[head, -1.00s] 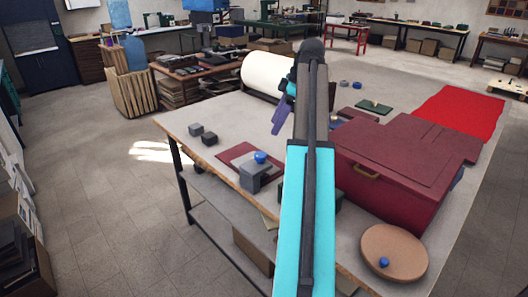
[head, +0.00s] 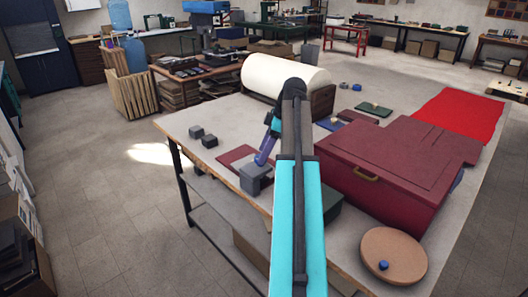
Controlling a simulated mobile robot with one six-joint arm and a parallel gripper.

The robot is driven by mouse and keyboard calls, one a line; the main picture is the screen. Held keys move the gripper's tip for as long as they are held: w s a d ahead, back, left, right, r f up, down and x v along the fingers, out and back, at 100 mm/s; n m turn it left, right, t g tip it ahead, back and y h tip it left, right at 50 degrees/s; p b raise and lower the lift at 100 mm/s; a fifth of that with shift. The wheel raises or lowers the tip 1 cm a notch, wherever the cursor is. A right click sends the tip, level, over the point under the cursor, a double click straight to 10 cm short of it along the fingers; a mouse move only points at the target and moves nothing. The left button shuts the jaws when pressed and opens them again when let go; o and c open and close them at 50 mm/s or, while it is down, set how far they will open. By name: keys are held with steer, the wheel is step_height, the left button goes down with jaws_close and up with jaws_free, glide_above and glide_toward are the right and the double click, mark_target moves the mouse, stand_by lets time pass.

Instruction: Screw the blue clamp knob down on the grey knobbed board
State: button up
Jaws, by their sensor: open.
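A grey block (head: 254,181) stands near the left front edge of the table. It looks like the grey knobbed board, though I cannot be sure. The blue knob seen on its top earlier is now hidden behind my gripper (head: 261,162). My gripper's purple fingers point down at the top of the block, at the place of the knob. The jaws are open. I cannot tell whether they touch the knob or stand around it.
A dark red mat (head: 231,157) lies beside the block. Two small dark blocks (head: 203,136) sit at the left. A large maroon case (head: 388,190) stands right of my arm. A round tan board (head: 372,244) carries another blue knob (head: 383,265). A white roll (head: 285,75) lies behind.

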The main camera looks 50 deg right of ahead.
steer(key=shift+x, duration=0.75)
